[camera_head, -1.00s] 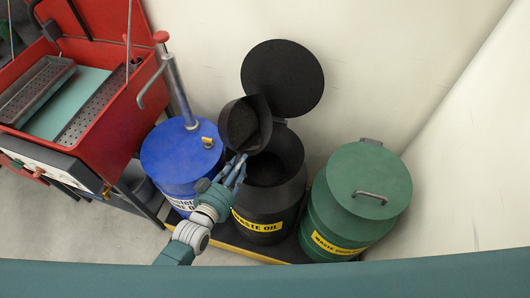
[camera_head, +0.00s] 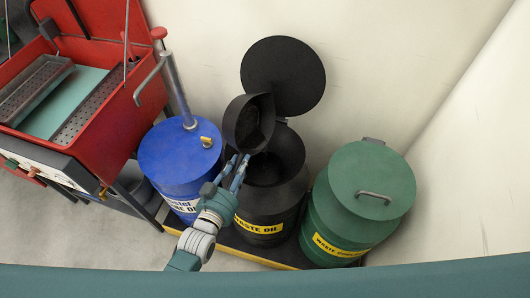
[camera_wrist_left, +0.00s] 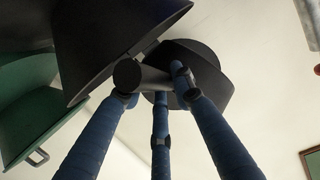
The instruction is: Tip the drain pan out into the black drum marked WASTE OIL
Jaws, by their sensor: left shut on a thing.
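The black drain pan (camera_head: 233,124) is held tilted on its side in the head view, above the back left rim of the black drum marked WASTE OIL (camera_head: 262,215). Its dark inside faces right; I cannot tell whether any oil is in it or running out. The drum is open, its round lid (camera_head: 283,75) standing up behind. My left gripper (camera_head: 240,163) is shut on the pan from its near side, over the drum's left edge. In the left wrist view my blue fingers (camera_wrist_left: 155,85) close around a dark grip. My right gripper is not in view.
A blue drum (camera_head: 180,155) with a pump pipe stands left of the black drum. A green lidded drum (camera_head: 360,205) stands close on the right. A red parts washer (camera_head: 115,115) is at far left. Pale walls (camera_head: 410,70) rise behind and right.

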